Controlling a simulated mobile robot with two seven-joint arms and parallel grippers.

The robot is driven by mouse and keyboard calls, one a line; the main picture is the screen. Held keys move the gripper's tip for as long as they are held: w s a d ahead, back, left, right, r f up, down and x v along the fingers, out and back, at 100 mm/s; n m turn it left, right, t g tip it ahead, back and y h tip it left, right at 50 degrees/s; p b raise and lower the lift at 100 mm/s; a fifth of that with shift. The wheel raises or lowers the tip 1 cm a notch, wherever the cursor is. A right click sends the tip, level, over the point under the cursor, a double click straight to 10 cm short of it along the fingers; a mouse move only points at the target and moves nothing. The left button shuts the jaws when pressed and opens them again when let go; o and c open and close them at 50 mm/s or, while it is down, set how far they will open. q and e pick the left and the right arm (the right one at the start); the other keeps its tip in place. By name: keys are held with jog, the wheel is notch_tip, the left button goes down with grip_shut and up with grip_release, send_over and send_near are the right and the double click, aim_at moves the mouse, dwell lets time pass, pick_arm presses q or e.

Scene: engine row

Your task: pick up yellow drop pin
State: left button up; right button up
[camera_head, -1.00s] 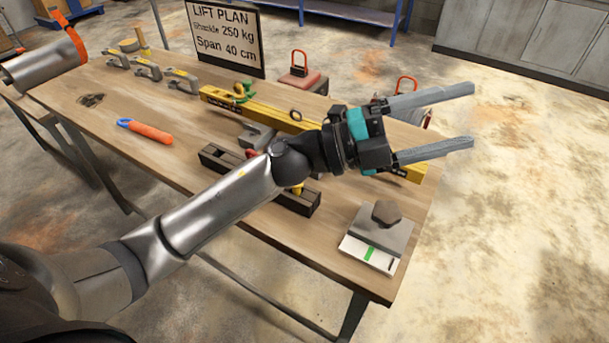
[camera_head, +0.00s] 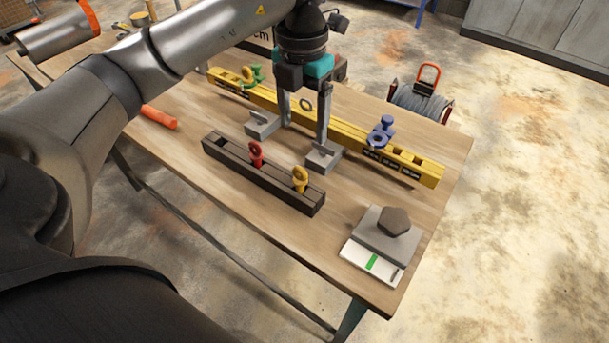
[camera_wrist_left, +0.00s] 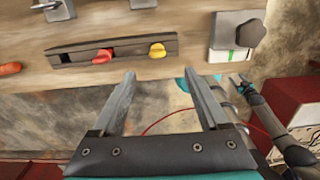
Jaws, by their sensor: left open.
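The yellow drop pin (camera_head: 300,178) stands in the right end of a dark slotted block (camera_head: 225,160), its ring head up. A red pin (camera_head: 256,153) stands to its left in the same block. My left gripper (camera_head: 304,134) is open and empty, pointing down over the table behind the block, above and behind the yellow pin. In the left wrist view the yellow pin (camera_wrist_left: 157,50) shows beyond the gap between the open fingers (camera_wrist_left: 158,78), not between them. In that view, what looks like my right arm shows at the right edge; its jaws are unclear.
A long yellow beam (camera_head: 350,135) lies behind, carrying a blue shackle-like piece (camera_head: 380,135) and a green one (camera_head: 253,75). Grey clamp-like blocks (camera_head: 323,157) sit below my left fingers. Table is clear between block and scale.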

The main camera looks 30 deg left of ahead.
pick_arm(q)
send_near(300, 179)
jog(key=f, duration=0.2)
jog(key=w+f+b, duration=0.1)
jog(key=f, duration=0.2)
jog(key=shift+a+f, duration=0.1)
jog(key=shift+s+a+f, duration=0.15)
jog(key=shift+f, duration=2.6)
grip_shut()
